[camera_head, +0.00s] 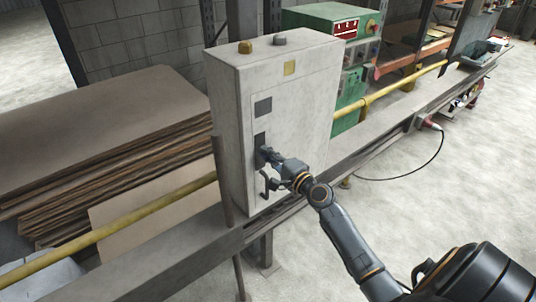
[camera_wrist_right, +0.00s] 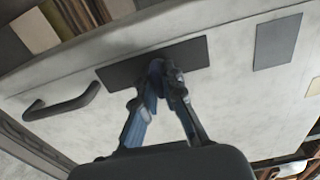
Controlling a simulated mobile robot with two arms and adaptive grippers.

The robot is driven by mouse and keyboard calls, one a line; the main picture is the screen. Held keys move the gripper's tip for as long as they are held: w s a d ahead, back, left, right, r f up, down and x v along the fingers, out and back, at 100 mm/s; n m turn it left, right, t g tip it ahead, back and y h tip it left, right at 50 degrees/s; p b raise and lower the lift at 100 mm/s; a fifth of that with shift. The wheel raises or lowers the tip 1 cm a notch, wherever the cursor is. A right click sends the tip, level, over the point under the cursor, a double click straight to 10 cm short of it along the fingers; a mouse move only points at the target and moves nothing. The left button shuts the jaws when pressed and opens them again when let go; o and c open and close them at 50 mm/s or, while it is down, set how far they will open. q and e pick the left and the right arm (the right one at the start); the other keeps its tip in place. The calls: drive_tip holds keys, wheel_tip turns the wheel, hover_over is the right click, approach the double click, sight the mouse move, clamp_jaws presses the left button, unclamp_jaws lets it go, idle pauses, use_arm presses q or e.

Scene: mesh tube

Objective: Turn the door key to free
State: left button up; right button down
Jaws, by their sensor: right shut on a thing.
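A light grey cabinet (camera_head: 310,110) stands on the rail, and its door also fills much of the right wrist view (camera_wrist_right: 245,110). A dark rectangular plate (camera_head: 260,138) sits on the door, and it shows in the wrist view too (camera_wrist_right: 115,74). Whether the key is turned cannot be seen. My left gripper is not in view.
A dark door handle (camera_head: 264,185) is just below the gripper, left of it in the wrist view (camera_wrist_right: 62,103). A second dark plate (camera_head: 263,107) is above. A yellow pipe (camera_head: 385,93) runs along the rail. Stacked boards (camera_head: 110,110) lie at left.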

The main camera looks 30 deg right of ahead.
drive_tip(key=c, duration=1.4)
unclamp_jaws()
drive_tip(key=shift+c, duration=0.2)
drive_tip(key=s+d, duration=0.1)
drive_tip(key=s, duration=1.1)
